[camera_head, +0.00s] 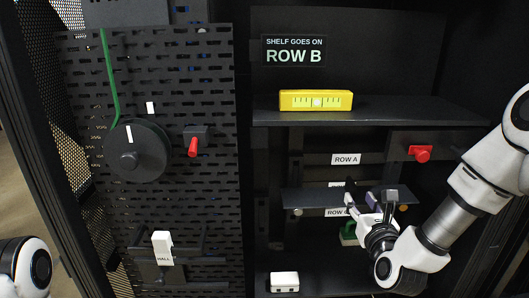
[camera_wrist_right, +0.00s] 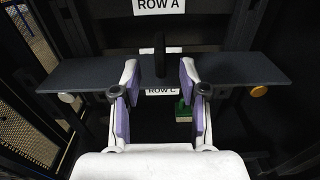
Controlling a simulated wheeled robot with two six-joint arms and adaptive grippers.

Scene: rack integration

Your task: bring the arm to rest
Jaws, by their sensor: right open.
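My right arm comes in from the right in the head view. Its gripper (camera_head: 372,205) is open in front of a dark shelf (camera_head: 312,198) in the rack. In the right wrist view the gripper (camera_wrist_right: 159,80) has its two purple-padded fingers apart, one on each side of a dark upright handle (camera_wrist_right: 160,55) on the shelf. I cannot tell whether the fingers touch the shelf. Of my left arm, only a white and black link (camera_head: 28,268) shows at the lower left of the head view; its gripper is out of view.
A yellow level (camera_head: 316,100) lies on the upper shelf (camera_head: 400,111). A red knob (camera_head: 422,153) is at the right. A perforated panel with a black reel (camera_head: 137,150) and a red lever (camera_head: 193,147) stands left. A white box (camera_head: 284,281) and a green object (camera_head: 348,234) sit lower.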

